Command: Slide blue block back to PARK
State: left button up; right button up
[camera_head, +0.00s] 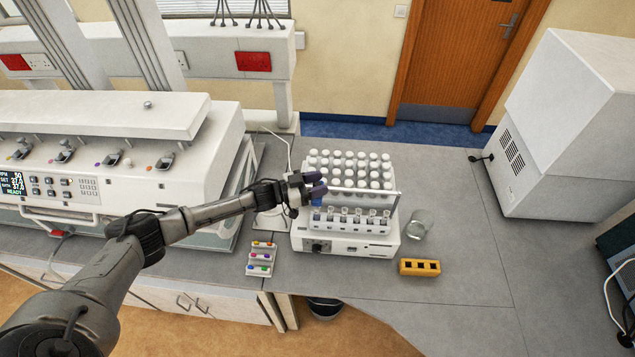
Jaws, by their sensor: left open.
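A small blue block (317,201) shows at the left end of the white rack instrument (362,243), near the left end of its horizontal bar (362,191). My left gripper (316,188) comes in from the left and is open, with its dark fingers right at the block. The fingers partly cover the block, and I cannot tell whether they touch it. No PARK marking is readable at this size. My right gripper is not in view.
Several white-capped vials (350,165) fill the rack behind the bar, with a row of vials in front. A glass beaker (419,224) and a yellow holder (420,267) stand to the right. A small tray (261,258) lies front left.

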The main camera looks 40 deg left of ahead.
pick_arm(q)
jog(key=shift+c, duration=0.3)
grip_shut()
dwell(0.3)
